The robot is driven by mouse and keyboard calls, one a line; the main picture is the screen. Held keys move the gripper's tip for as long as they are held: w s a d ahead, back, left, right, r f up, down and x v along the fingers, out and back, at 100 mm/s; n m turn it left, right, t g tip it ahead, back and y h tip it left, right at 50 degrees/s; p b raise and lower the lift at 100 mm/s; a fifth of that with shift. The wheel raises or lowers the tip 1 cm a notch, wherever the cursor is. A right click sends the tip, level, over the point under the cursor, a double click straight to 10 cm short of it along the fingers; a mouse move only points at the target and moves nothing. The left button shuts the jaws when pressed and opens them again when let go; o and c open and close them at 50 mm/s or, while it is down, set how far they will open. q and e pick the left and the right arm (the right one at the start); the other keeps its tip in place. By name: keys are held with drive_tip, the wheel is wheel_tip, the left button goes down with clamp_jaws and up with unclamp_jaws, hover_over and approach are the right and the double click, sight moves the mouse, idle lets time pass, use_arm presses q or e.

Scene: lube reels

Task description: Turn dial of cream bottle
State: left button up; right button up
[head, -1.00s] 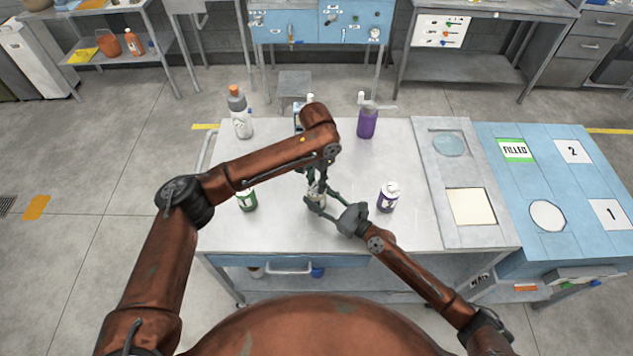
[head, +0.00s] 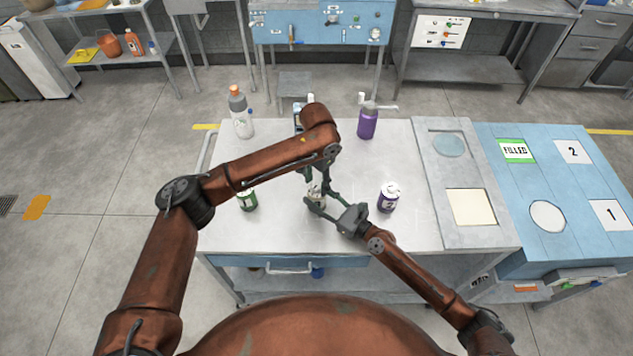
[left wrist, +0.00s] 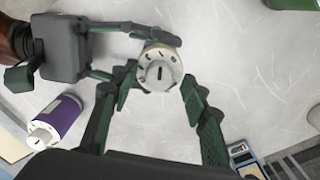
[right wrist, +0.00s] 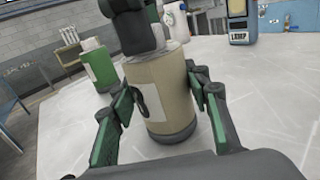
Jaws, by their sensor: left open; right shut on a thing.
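The cream bottle (right wrist: 158,95) stands upright on the table. Its white round dial with a dark slot (left wrist: 160,72) shows from above in the left wrist view. My right gripper (head: 325,203) is shut on the bottle's body, one finger on each side; it shows in the right wrist view (right wrist: 165,110). My left gripper (left wrist: 160,95) points down over the bottle, its open fingers on either side of the dial, with a visible gap at least on the right. In the head view, the left gripper and arm partly hide the bottle.
A green bottle (head: 247,201) stands left of the cream bottle and a purple-banded one (head: 388,198) right. A grey bottle with orange cap (head: 240,115), a purple pump bottle (head: 367,122) and a blue device (right wrist: 240,20) stand farther back. The table front (head: 290,235) is clear.

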sight(316, 185)
use_arm(q)
drive_tip(key=shift+r, duration=0.1)
wheel_tip(316, 185, up, 12)
idle(0.5)
use_arm(e)
drive_tip(key=o, duration=1.5)
drive_tip(key=shift+c, duration=0.2)
